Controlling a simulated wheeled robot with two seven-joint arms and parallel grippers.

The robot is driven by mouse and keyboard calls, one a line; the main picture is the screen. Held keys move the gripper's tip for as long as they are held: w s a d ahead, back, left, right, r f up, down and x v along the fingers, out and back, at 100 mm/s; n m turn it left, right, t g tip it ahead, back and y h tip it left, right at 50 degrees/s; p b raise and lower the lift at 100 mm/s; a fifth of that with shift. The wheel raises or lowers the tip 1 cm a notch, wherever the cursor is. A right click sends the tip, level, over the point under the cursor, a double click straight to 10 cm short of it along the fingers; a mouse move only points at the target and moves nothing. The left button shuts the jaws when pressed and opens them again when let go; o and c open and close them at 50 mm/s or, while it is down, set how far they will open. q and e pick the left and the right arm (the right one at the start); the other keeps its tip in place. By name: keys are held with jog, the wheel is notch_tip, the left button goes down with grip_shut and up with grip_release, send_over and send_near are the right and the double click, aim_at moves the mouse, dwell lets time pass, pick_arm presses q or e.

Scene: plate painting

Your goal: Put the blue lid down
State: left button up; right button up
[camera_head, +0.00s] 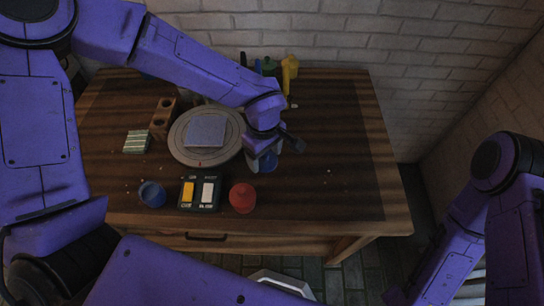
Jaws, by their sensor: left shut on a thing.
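The blue lid (269,163) is a small round blue piece at the jaws of my left gripper (262,157), right of the turntable. My left gripper is shut on it, low over the wooden table; I cannot tell whether the lid touches the tabletop. The gripper and wrist hide part of the lid. A blue pot (152,194) stands at the front left of the table; its top looks dark. My right arm is at the right edge, and its gripper is out of view.
A round turntable (180,151) carries a pale square plate (206,131). A red pot (243,197) and a button panel (200,193) are at the front. A wooden rack (161,118) and striped pad (137,141) are left. Bottles (289,72) stand at the back.

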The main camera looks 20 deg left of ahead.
aim_at(271, 152)
pick_arm(q)
jog(key=w+f, duration=0.3)
jog(key=shift+d+f, duration=0.3)
notch_tip(271, 152, down, 3)
jog(key=shift+r, duration=0.2)
jog(key=shift+w+f, duration=0.1)
jog(key=shift+f, duration=0.25)
jog(key=o, duration=1.2)
jog(key=shift+f, duration=0.1)
notch_tip(271, 152, up, 12)
jog(key=shift+r, duration=0.2)
